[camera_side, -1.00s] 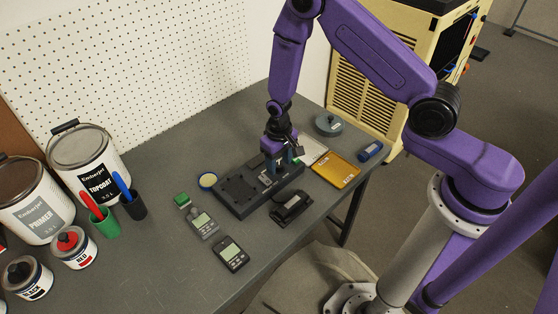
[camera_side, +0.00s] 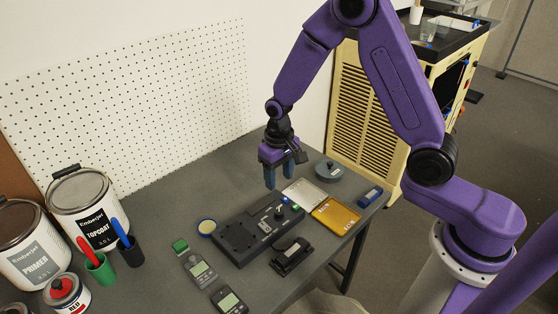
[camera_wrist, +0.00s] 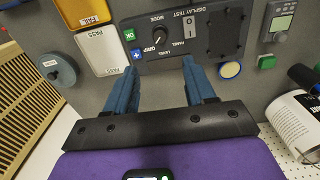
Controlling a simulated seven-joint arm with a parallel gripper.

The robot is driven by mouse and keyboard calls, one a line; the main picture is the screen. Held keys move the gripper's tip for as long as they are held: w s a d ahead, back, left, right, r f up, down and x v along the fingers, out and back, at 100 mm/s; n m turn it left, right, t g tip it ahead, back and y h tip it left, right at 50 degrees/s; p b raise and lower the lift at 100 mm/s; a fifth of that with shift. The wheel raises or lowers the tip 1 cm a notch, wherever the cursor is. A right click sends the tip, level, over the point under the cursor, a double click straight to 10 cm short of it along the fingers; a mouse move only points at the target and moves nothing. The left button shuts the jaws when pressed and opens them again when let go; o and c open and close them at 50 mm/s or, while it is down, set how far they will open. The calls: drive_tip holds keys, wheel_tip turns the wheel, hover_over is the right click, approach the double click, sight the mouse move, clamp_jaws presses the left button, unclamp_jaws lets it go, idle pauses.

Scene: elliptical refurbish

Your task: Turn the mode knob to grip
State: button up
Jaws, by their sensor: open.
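The dark panel (camera_side: 240,228) lies flat on the grey table and carries the mode knob. In the wrist view the black mode knob (camera_wrist: 159,38) sits on the panel (camera_wrist: 205,58) between the MODE and LEVEL labels, with GRIP printed close beside it. A pale pointer line shows on the knob, but its exact setting is too small to tell. My gripper (camera_side: 279,182) is open and empty above the back of the panel, clear of it. In the wrist view its two blue fingers (camera_wrist: 160,66) are apart, with the knob beyond the gap.
A white PASS tray (camera_side: 303,192) and yellow FAIL tray (camera_side: 336,216) lie to the right. A black device (camera_side: 292,256) is in front. Handheld meters (camera_side: 199,268) are at left.

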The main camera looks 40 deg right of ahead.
wheel_tip(320, 180, up, 5)
drive_tip(key=shift+f, duration=0.15)
idle(0.4)
drive_tip(key=s+d+r+n, duration=0.1)
drive_tip(key=s+r+n, duration=0.2)
drive_tip(key=s, duration=0.6)
drive_tip(key=s+d+r+n, duration=0.1)
drive_tip(key=s+r+n, duration=0.2)
drive_tip(key=s, duration=0.7)
drive_tip(key=s+d+r+n, duration=0.1)
drive_tip(key=s+r+n, duration=0.2)
drive_tip(key=s+n, duration=0.3)
drive_tip(key=s, duration=0.3)
drive_tip(key=shift+s+r+n, duration=0.2)
drive_tip(key=shift+r+n, duration=0.2)
